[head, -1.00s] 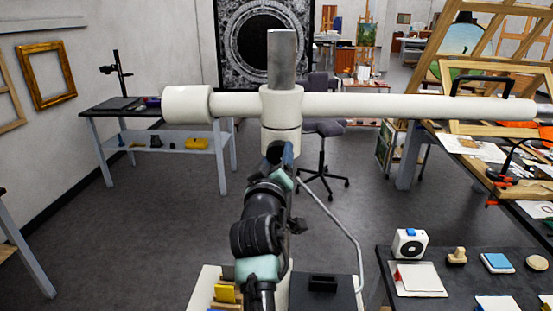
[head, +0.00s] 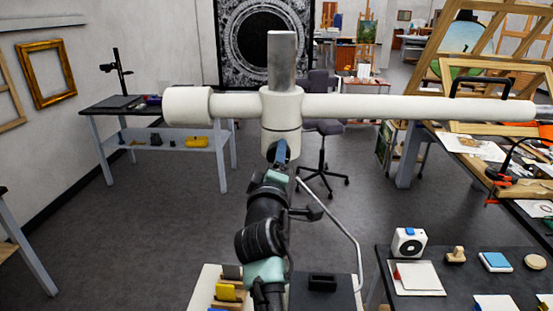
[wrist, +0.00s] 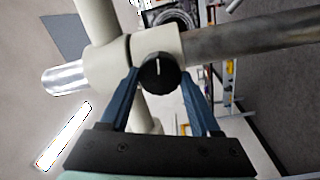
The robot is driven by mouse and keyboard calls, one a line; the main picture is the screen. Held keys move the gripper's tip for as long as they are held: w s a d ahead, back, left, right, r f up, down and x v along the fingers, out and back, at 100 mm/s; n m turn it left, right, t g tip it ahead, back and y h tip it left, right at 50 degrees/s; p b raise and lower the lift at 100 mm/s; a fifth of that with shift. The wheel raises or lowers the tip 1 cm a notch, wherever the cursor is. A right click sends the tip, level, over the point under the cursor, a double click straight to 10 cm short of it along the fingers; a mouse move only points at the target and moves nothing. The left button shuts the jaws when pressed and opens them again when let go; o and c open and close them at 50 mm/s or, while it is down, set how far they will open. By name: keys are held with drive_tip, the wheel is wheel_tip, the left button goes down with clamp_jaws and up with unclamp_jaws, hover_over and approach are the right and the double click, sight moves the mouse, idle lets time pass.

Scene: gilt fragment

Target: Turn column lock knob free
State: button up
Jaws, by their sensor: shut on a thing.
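The column lock knob (wrist: 158,73) is black and round with a white line on its face, pointing up in the wrist view. It sits on a cream collar (wrist: 110,62) around the metal column (wrist: 240,40). My gripper (wrist: 160,80) has one blue finger on each side of the knob and is shut on it. The column's grey top (head: 282,62) stands upright above the collar.
A long cream boom (head: 410,107) runs right from the collar, with a thick cylinder (head: 187,105) at its left end. A thin bent rod (head: 340,225) hangs right of my arm. A dark table (head: 455,275) with small items stands at lower right. Open floor lies left.

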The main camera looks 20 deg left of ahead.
idle(0.3)
drive_tip(key=o, duration=1.4)
drive_tip(key=shift+c, duration=0.2)
drive_tip(key=shift+s, duration=0.15)
drive_tip(key=b+v, duration=0.3)
drive_tip(key=v, duration=0.9)
drive_tip(key=shift+s+d+b, duration=0.2)
drive_tip(key=shift+s+b, duration=0.1)
drive_tip(key=shift+b, duration=0.05)
